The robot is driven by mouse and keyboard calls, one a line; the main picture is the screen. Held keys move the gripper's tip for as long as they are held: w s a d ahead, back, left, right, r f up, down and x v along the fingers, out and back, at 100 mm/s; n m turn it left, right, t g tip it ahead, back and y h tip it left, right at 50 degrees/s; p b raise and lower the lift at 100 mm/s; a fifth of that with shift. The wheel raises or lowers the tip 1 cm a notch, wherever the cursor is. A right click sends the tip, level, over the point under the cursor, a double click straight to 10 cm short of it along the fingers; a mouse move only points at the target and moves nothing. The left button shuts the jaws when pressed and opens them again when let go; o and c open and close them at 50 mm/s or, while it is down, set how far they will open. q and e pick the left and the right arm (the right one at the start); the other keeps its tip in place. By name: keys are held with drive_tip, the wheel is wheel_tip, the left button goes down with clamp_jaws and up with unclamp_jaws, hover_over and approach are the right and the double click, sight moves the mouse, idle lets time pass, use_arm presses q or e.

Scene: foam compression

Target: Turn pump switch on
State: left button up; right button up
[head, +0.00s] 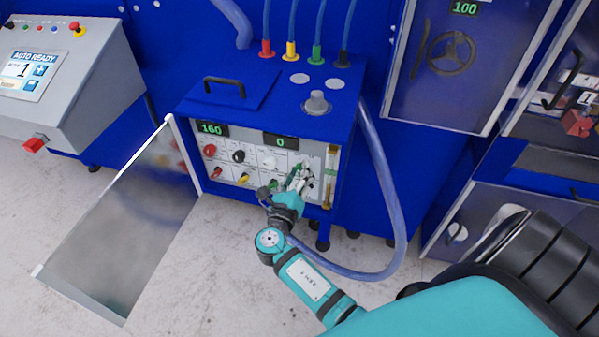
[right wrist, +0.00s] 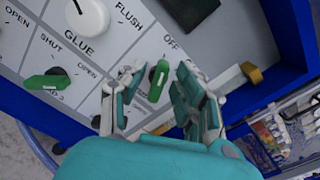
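A green rotary switch (right wrist: 158,82) sits on the pale control panel in the right wrist view, with the word OFF above it. No pump label can be read on it. My right gripper (right wrist: 154,92) is open, with one finger on each side of this switch. I cannot tell whether the fingers touch it. In the head view my right gripper (head: 299,180) is at the lower right of the panel (head: 225,161) on the blue machine and hides the switch. My left gripper is not in view.
A second green switch (right wrist: 47,82), marked SHUT and OPEN, and a white GLUE knob (right wrist: 85,16) are left of the gripper. A brass-ended gauge (head: 329,178) stands close on the right. A clear hose (head: 385,190) loops beside the machine.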

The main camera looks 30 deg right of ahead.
drive_tip(key=shift+d, duration=0.1)
clamp_jaws()
drive_tip(key=shift+m, duration=0.3)
drive_tip(key=shift+s+d+m+b, duration=0.15)
drive_tip(key=shift+m+b, duration=1.5)
drive_tip(key=shift+m, duration=1.2)
drive_tip(key=shift+s+d+m+b, duration=0.15)
drive_tip(key=shift+m+b, duration=1.45)
drive_tip(key=shift+m, duration=1.25)
drive_tip(key=shift+a, duration=0.1)
